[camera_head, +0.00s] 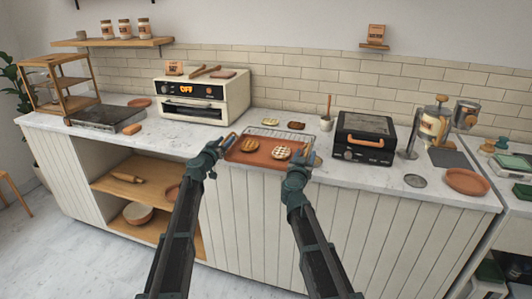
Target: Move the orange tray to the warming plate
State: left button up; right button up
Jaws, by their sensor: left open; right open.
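The orange tray (262,159) lies near the counter's front edge, at the middle of the view. It carries a round brown pastry (250,146) and a pale waffle-patterned one (282,153). A wire rack shows at its back. My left gripper (218,146) is open at the tray's left end, close to the handle there. My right gripper (303,160) is open at the tray's right end, near the other handle. I cannot tell whether either touches the tray. A low, flat grey appliance (105,117) at the counter's left looks like the warming plate.
A cream toaster oven (190,107) reading "OFF" stands between the grey appliance and the tray, further back. A black grill (363,135) stands right of the tray. A small orange item (132,129) lies before the grey appliance. Bare counter (180,140) lies before the oven.

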pick_arm(q)
jog(key=shift+x, duration=1.3)
pick_arm(e)
jog(key=shift+x, duration=1.3)
pick_arm(q)
jog(key=shift+c, duration=0.2)
pick_arm(e)
jog(key=shift+c, duration=0.3)
pick_arm(q)
grip_shut()
pick_arm(e)
grip_shut()
pick_arm(q)
jog(key=shift+a, duration=0.1)
pick_arm(e)
jog(key=shift+d, duration=0.1)
